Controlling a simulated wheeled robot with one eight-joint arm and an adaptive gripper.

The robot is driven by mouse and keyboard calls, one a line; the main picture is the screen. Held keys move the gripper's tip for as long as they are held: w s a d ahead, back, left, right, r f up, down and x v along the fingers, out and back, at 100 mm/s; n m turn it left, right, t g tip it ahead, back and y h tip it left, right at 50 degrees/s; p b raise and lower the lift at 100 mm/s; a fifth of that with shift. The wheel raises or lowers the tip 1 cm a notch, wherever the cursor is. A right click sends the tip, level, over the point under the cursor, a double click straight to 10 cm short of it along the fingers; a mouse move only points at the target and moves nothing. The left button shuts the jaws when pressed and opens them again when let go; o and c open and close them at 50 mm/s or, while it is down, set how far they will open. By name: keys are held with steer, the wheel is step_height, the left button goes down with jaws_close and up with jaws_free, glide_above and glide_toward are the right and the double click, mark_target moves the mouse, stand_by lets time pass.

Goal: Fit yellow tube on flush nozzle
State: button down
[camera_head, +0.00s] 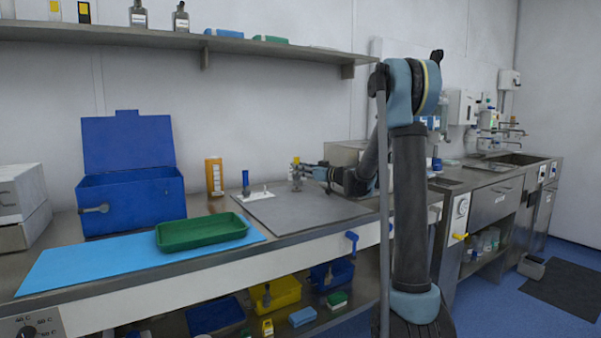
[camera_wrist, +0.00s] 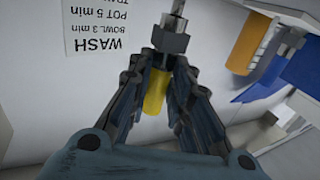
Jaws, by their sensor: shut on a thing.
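My gripper (camera_head: 302,170) is above the grey mat on the bench, reaching left from my arm. In the wrist view my gripper (camera_wrist: 168,48) has its fingers closed together at the tips. A yellow tube (camera_wrist: 155,92) shows between the fingers; its yellow also shows small at the gripper in the head view (camera_head: 296,160). A metal piece (camera_wrist: 178,12) stands out past the fingertips; I cannot tell whether it is joined to the tube. A small white plate (camera_head: 253,194) with a blue upright piece (camera_head: 246,181) lies left of my gripper. I cannot clearly identify the flush nozzle.
The grey mat (camera_head: 310,212) is mostly bare. An orange container (camera_head: 214,176) and an open blue box (camera_head: 130,205) stand to the left. A green tray (camera_head: 203,246) rests on a light blue sheet (camera_head: 90,264). A shelf (camera_head: 130,34) runs above along the wall.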

steer(key=c, duration=1.4)
jaws_free()
steer(key=shift+f, duration=0.1)
steer(key=v, duration=1.1)
steer(key=shift+w+f, duration=0.1)
steer(key=shift+f, duration=0.05)
steer(key=shift+s+d, duration=0.35)
steer(key=shift+d, duration=0.1)
